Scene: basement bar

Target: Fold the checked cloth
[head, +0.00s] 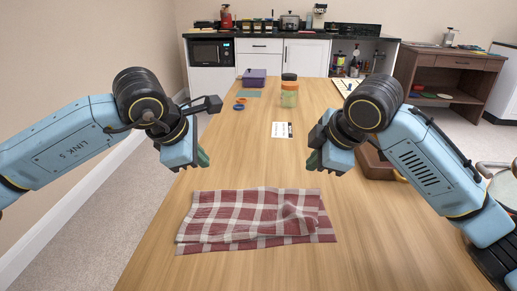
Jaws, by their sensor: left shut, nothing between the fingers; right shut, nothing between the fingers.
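The red and white checked cloth (250,213) lies on the wooden table in the near middle. It looks folded over on itself, with an uneven upper layer and a strip of the lower layer showing along the near and right edges. It has a raised wrinkle toward its right side. My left gripper (203,158) is above the table beyond the cloth's far left part, shut and empty. My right gripper (313,160) is above the table beyond the cloth's far right corner, shut and empty. Both are apart from the cloth.
On the wooden table (350,245), a white card (281,130) lies beyond the grippers. Farther back are a jar with an orange band (289,96), a purple box (255,77) and small rings (239,105). A brown tray (372,163) is partly behind my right arm. The near table is clear around the cloth.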

